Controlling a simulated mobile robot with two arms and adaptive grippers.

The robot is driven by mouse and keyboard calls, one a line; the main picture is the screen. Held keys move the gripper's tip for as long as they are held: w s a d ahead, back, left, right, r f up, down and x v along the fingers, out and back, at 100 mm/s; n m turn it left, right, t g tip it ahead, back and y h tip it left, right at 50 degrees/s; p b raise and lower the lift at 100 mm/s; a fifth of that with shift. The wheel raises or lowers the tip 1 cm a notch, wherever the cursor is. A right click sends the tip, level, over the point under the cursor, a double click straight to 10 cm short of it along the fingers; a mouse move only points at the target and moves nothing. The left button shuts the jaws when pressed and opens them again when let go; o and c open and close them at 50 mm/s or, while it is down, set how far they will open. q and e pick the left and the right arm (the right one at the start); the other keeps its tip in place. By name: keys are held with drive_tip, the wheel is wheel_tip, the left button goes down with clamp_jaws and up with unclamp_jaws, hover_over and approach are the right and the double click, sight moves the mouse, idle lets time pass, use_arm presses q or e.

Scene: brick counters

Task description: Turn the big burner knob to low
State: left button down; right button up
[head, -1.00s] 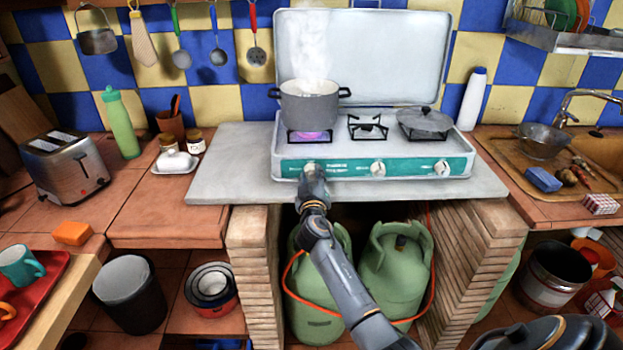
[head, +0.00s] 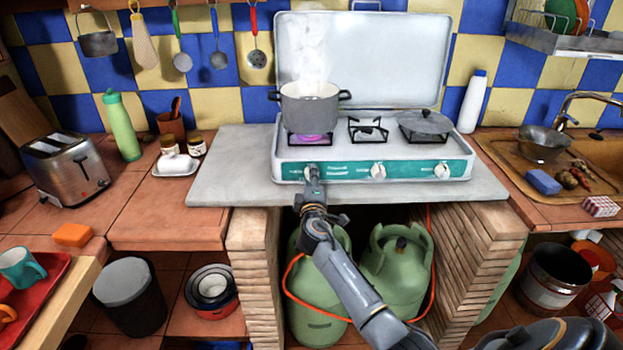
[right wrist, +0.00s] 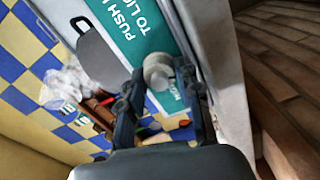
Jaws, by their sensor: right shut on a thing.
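The teal-fronted stove (head: 410,169) has three white knobs. The left knob (head: 311,168), below the burner under the steaming grey pot (head: 310,105), is at my right gripper (head: 312,182). A purple-pink flame (head: 311,138) burns under the pot. In the right wrist view the knob (right wrist: 157,70) sits between the fingertips of my right gripper (right wrist: 158,80), which is shut on it. The knob's pointer is too small to read.
The middle knob (head: 378,170) and right knob (head: 442,170) are clear of my arm. A lidded pan (head: 424,124) sits on the right burner. Green gas bottles (head: 397,265) stand under the counter, with an orange hose beside my arm.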

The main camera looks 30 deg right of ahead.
drive_tip(key=shift+n, duration=0.4)
drive_tip(key=o, duration=1.2)
drive_tip(key=shift+c, duration=0.2)
drive_tip(key=shift+f, duration=0.1)
